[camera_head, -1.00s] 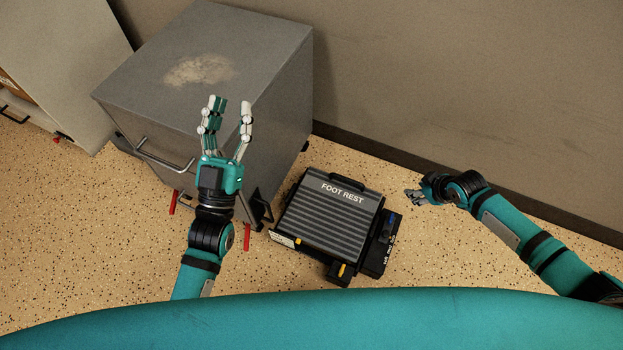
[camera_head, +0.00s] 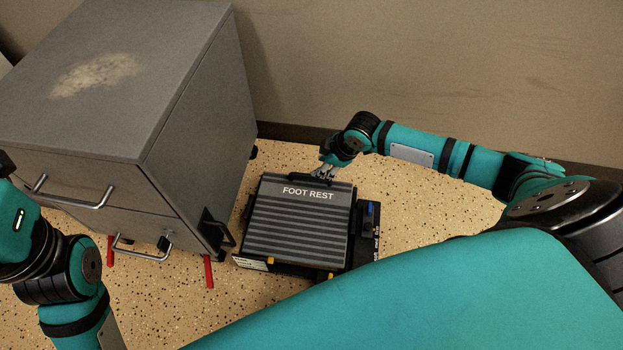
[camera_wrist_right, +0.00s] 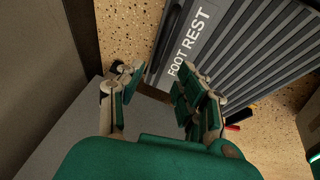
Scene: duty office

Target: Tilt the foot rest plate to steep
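The foot rest (camera_head: 303,225) is a dark ribbed plate lettered FOOT REST, on the floor beside the grey cabinet; its exact tilt is hard to judge from above. A dark handle bar (camera_head: 312,180) runs along its far edge. My right gripper (camera_head: 324,172) is at that edge, by the handle. In the right wrist view my right gripper (camera_wrist_right: 158,90) has its fingers spread, with the dark handle (camera_wrist_right: 153,92) showing between them; contact cannot be told. The ribbed plate (camera_wrist_right: 240,60) lies beyond the fingers. My left arm shows at the left edge; its fingers are out of frame.
A dark side unit (camera_head: 368,225) with a blue part adjoins the plate's right side. The wall (camera_head: 430,60) is behind. Speckled floor (camera_head: 400,215) is free to the right.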

